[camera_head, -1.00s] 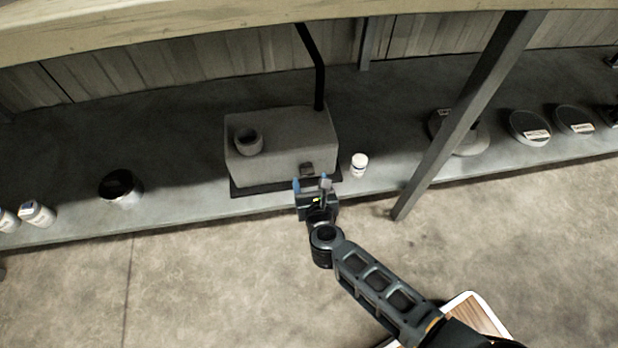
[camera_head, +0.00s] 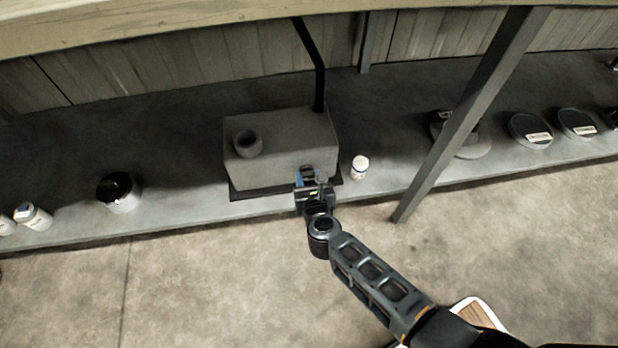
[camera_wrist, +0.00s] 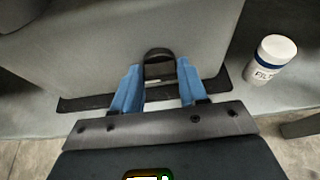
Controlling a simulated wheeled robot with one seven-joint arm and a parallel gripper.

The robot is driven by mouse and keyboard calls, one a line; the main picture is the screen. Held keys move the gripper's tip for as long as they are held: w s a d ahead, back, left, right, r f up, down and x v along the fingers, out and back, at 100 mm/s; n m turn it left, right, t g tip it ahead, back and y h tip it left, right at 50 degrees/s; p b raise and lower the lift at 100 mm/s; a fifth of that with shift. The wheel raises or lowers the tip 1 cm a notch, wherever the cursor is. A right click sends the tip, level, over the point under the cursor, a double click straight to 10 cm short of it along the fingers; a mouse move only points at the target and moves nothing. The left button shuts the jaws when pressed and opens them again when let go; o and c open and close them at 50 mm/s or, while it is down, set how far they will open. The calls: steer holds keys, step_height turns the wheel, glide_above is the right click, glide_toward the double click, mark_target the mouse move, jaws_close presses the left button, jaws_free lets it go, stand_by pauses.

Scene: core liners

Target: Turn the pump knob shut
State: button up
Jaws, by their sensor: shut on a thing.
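The pump (camera_head: 285,150) is a grey box on a dark mat on the shelf, with a round port on top and a black pipe behind it. Its knob (camera_wrist: 159,66) is a small dark piece on the front face, low and toward the right. My gripper (camera_head: 308,176) is at the front of the pump. In the wrist view its two blue fingers (camera_wrist: 160,85) stand on either side of the knob and are shut on it. The fingers partly hide the knob in the head view.
A white bottle (camera_head: 360,167) stands just right of the pump, also in the wrist view (camera_wrist: 269,62). A slanted metal post (camera_head: 470,115) is farther right. A dark jar (camera_head: 119,192) and white bottles (camera_head: 33,216) stand at the left. The wooden beam (camera_head: 200,22) runs overhead.

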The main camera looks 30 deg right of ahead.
steer(key=c, duration=0.3)
steer(key=n+h, duration=0.1)
steer(key=n+p, duration=0.1)
steer(key=shift+w+a+n+h, duration=0.1)
steer(key=shift+a+n+h, duration=0.2)
steer(key=shift+h, duration=0.1)
steer(key=n, duration=0.1)
steer(key=h, duration=0.1)
steer(key=n, duration=0.1)
steer(key=shift+a+f+n+h+b, duration=0.25)
steer(key=shift+f+n+h+b, duration=0.05)
steer(key=shift+h, duration=0.1)
steer(key=n+h+b, duration=0.1)
steer(key=n, duration=0.1)
steer(key=n+h+b, duration=0.1)
steer(key=n+b, duration=0.1)
steer(key=shift+w+a+f, duration=0.1)
steer(key=shift+a+f, duration=0.05)
steer(key=shift+f, duration=0.25)
steer(key=n+b, duration=0.1)
steer(key=n, duration=0.1)
steer(key=n+h+b, duration=0.1)
steer(key=n+b, duration=0.1)
steer(key=shift+f+t+h, duration=0.15)
steer(key=shift+t+h, duration=0.15)
steer(key=shift+t, duration=0.1)
steer(key=shift+n, duration=0.3)
